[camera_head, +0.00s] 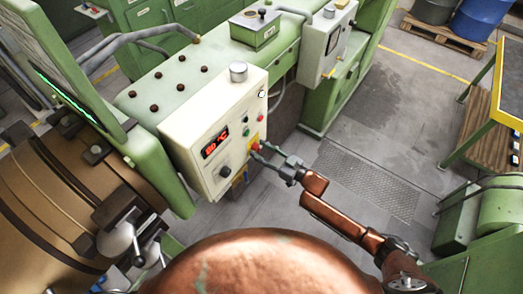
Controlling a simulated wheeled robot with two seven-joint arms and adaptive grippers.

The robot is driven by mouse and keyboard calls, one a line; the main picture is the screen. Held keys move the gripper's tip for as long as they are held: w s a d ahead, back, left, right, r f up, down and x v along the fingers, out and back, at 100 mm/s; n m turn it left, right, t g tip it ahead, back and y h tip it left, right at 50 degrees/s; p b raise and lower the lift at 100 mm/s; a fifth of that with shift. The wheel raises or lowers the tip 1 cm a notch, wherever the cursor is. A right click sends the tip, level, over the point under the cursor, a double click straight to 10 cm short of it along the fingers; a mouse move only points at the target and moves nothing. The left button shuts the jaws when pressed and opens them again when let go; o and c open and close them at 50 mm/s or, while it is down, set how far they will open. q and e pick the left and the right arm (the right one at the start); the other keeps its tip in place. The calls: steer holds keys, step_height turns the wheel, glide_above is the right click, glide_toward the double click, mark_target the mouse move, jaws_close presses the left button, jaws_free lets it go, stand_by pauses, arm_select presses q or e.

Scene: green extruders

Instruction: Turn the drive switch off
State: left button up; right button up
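A cream control box (193,143) stands on the green machine, with a red lit display reading about 80 °C. On its right-hand part is a red knob on a yellow plate (253,140), which looks like the drive switch. My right gripper (260,152) reaches in from the lower right, with its fingertips at or just beside the red knob. I cannot tell whether they touch it or how far apart they are. The knob's setting is too small to read. My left gripper is not in view.
A black knob (225,171) and small green and white buttons share the panel. A grey box (327,43) hangs on the green frame behind. A large brown cylinder (60,215) fills the lower left. Grey floor (400,110) is open at right, beside a yellow-edged table (496,70).

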steer(key=c, duration=0.9)
steer(key=shift+d, duration=0.15)
jaws_close()
steer(key=shift+n, duration=0.4)
steer(key=n+b, duration=0.5)
steer(key=n, duration=0.8)
steer(key=shift+b, duration=0.3)
